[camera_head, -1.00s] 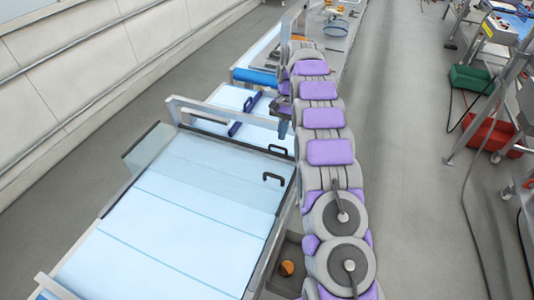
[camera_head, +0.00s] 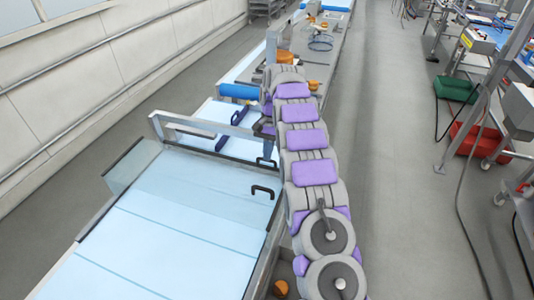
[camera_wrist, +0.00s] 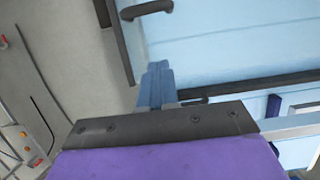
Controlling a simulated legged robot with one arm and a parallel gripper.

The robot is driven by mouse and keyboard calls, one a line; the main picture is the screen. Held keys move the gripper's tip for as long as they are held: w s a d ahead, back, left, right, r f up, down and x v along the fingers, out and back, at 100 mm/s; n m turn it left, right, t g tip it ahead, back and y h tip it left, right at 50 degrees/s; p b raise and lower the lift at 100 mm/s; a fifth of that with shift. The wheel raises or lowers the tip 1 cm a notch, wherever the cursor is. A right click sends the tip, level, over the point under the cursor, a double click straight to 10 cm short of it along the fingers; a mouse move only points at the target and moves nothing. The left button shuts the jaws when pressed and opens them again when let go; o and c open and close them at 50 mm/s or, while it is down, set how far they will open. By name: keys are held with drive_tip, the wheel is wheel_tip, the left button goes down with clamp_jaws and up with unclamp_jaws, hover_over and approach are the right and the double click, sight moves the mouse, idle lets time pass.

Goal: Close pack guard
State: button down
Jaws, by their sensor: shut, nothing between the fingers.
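The pack guard looks like a clear panel (camera_head: 130,172) with dark edges, over the pale blue belt. I cannot tell how far it is open. In the wrist view, a black handle (camera_wrist: 146,8) is at the top, above pale blue surface. My gripper (camera_wrist: 158,78) is shut and empty, its blue-grey fingers together beside a dark edge bar (camera_wrist: 250,84). The fingers appear apart from the handle.
A grey metal frame bar (camera_head: 200,127) crosses the belt beyond the guard. A blue roller (camera_head: 238,91) lies farther on. The line continues far ahead with orange items (camera_head: 284,57). Open grey floor (camera_head: 385,150) runs at right, with green (camera_head: 455,89) and red bins (camera_head: 478,143) beyond.

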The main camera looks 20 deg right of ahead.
drive_tip(key=x, duration=0.6)
drive_tip(key=shift+a+r, duration=0.1)
drive_tip(key=shift+a, duration=0.1)
drive_tip(key=shift+s+a+f+b, duration=0.1)
drive_tip(key=shift+s+a+b, duration=0.1)
drive_tip(key=shift+s+a, duration=0.45)
drive_tip(key=shift+s+a+f+b, duration=0.15)
drive_tip(key=shift+s+a, duration=0.2)
drive_tip(key=shift+s, duration=0.55)
drive_tip(key=shift+s+a, duration=0.15)
drive_tip(key=s+a, duration=1.2)
drive_tip(key=s, duration=0.5)
drive_tip(key=shift+s+a+p, duration=0.2)
drive_tip(key=shift+s+p, duration=0.05)
drive_tip(key=shift+p, duration=0.2)
drive_tip(key=shift+f, duration=0.1)
